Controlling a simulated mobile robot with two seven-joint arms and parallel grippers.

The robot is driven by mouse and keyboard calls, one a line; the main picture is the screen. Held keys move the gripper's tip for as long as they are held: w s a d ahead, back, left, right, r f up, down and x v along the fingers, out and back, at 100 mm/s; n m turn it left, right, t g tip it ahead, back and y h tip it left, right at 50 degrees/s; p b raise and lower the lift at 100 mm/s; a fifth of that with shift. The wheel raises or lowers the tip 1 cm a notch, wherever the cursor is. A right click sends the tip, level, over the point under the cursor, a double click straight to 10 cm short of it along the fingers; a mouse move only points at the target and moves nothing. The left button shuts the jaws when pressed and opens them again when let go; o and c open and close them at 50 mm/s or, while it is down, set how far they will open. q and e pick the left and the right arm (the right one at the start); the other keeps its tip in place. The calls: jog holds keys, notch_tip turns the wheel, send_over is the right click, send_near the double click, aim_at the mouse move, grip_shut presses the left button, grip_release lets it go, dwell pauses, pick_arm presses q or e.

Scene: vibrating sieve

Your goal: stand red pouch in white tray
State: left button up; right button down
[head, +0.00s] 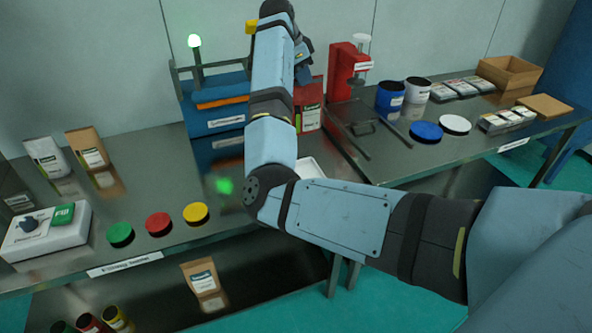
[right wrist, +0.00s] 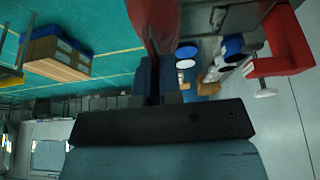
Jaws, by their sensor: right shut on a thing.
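The red pouch (head: 310,112) shows in the head view just right of my right forearm, upright, with a pale label; the arm hides part of it. My right gripper (head: 303,72) is above it, mostly hidden behind the arm. In the right wrist view the red pouch (right wrist: 152,22) is between the fingertips of the right gripper (right wrist: 157,62), which is shut on it. A white tray (head: 309,169) lies on the table below, nearer the front, partly covered by my arm. I cannot tell whether the pouch touches the table. My left gripper is not in view.
A blue sieve machine (head: 212,115) stands behind the arm at left. A red press (head: 346,72) stands close right of the pouch. White (head: 45,157) and brown (head: 88,148) pouches stand far left. Green, red and yellow lids line the front edge. Blue lid (head: 426,131) sits right.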

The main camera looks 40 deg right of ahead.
aim_at(305, 105)
notch_tip(305, 105, down, 20)
jog(key=shift+r+p, duration=0.25)
jog(key=shift+p, duration=0.05)
jog(key=c, duration=1.3)
grip_release()
jog(key=shift+f, duration=0.15)
jog(key=v, duration=1.2)
jog(key=shift+b, duration=0.35)
